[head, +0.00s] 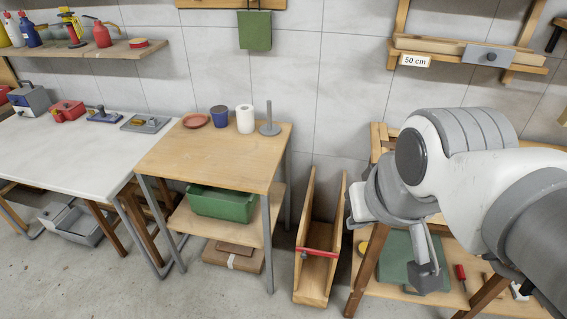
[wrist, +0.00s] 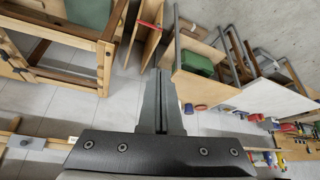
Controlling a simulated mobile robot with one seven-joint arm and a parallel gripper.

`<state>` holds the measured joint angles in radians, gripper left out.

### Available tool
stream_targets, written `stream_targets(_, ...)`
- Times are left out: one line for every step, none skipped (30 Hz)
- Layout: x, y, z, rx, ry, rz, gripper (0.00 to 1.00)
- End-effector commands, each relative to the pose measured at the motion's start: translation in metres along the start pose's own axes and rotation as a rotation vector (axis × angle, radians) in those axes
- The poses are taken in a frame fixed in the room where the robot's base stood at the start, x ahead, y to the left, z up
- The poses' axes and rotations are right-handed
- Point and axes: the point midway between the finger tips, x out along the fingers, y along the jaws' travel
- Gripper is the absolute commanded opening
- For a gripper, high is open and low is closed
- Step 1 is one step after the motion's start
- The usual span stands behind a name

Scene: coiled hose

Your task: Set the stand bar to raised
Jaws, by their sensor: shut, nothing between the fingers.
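The wooden stand (head: 307,222) is a tall, narrow frame on the floor, with two side boards. Its red bar (head: 318,253) lies across the front, low down near the base, with a dark grey end at the left. The stand also shows in the wrist view (wrist: 153,44), with the red bar (wrist: 149,25) near the top of the picture. My gripper (wrist: 160,72) is shut and empty, its fingers pointing toward the stand, apart from it. In the head view my arm is at the right, beside the stand; which part is the fingertips is hard to tell.
A wooden table (head: 220,155) with a cup, plate and paper roll stands left of the stand, a green bin (head: 222,203) on its lower shelf. A wooden bench (head: 368,262) stands close on the right, partly behind my arm. The floor in front of the stand is clear.

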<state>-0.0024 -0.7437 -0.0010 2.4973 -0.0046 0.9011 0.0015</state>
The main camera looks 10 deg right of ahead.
Motion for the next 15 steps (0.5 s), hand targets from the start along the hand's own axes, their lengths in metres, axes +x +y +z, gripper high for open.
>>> stream_targets(0.004, 0.001, 0.000, -0.006, -0.013, 0.003, 0.00)
stream_targets(0.007, 0.001, 0.000, -0.010, -0.024, 0.007, 0.00)
stream_targets(0.013, 0.003, -0.001, -0.020, -0.042, 0.014, 0.00)
stream_targets(0.018, 0.004, -0.001, -0.028, -0.061, 0.021, 0.00)
stream_targets(0.024, 0.005, -0.001, -0.038, -0.081, 0.029, 0.00)
stream_targets(0.033, 0.008, -0.002, -0.054, -0.111, 0.042, 0.00)
stream_targets(0.040, 0.010, -0.003, -0.067, -0.136, 0.055, 0.00)
stream_targets(0.048, 0.012, -0.004, -0.082, -0.161, 0.067, 0.00)
stream_targets(0.059, 0.014, -0.005, -0.104, -0.196, 0.086, 0.00)
stream_targets(0.067, 0.016, -0.007, -0.120, -0.222, 0.101, 0.00)
stream_targets(0.075, 0.018, -0.008, -0.137, -0.249, 0.117, 0.00)
stream_targets(0.086, 0.021, -0.009, -0.159, -0.282, 0.138, 0.00)
stream_targets(0.095, 0.023, -0.010, -0.178, -0.306, 0.155, 0.00)
stream_targets(0.104, 0.025, -0.011, -0.196, -0.330, 0.172, 0.00)
stream_targets(0.116, 0.027, -0.013, -0.221, -0.361, 0.195, 0.00)
